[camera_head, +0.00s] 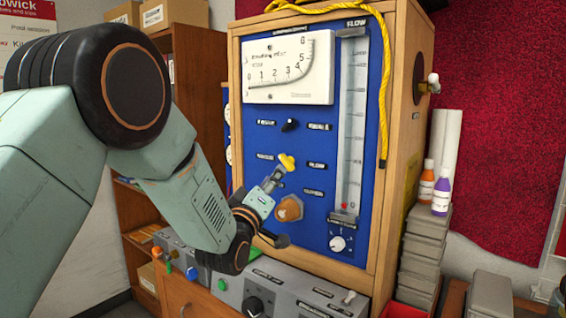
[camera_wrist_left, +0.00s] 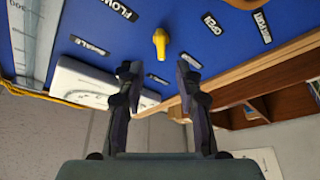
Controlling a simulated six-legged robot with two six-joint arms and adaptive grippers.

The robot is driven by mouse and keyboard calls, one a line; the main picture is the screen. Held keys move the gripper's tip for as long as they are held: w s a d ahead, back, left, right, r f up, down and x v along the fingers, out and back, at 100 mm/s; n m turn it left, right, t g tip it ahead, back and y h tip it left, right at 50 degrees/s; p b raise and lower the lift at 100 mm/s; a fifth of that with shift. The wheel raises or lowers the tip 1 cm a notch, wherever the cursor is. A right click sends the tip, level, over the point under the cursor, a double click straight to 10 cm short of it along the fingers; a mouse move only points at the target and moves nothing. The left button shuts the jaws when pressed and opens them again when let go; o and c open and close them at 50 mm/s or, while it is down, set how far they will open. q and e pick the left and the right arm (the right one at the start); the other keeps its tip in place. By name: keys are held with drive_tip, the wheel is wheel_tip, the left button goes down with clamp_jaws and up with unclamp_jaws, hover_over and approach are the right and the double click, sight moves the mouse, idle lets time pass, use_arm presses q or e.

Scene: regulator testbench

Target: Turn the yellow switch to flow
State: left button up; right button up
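The yellow switch (camera_head: 287,162) is a small knob on the blue panel (camera_head: 262,180), among dark labels. It also shows in the wrist view (camera_wrist_left: 160,42), above the gap between my fingertips. My left gripper (camera_head: 279,209) is in front of the panel, one fingertip just below the switch in the head view. In the wrist view the fingers of the gripper (camera_wrist_left: 157,72) are spread with nothing between them. The switch looks apart from both fingers. The lettering on the labels beside it is too small to read surely in the head view. My right gripper is not in view.
An orange-brown knob (camera_head: 289,208) sits below the switch, near the fingers. A black knob (camera_head: 290,125) is above it. A flow tube (camera_head: 351,120) stands at the panel's right. Grey control boxes (camera_head: 285,290) lie below. A yellow rope (camera_head: 386,90) hangs at right.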

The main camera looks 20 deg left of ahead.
sight(284, 164)
use_arm(q)
drive_tip(key=p+x, duration=0.1)
drive_tip(key=x, duration=0.5)
drive_tip(key=shift+x, duration=0.85)
drive_tip(key=shift+f, duration=0.15)
clamp_jaws()
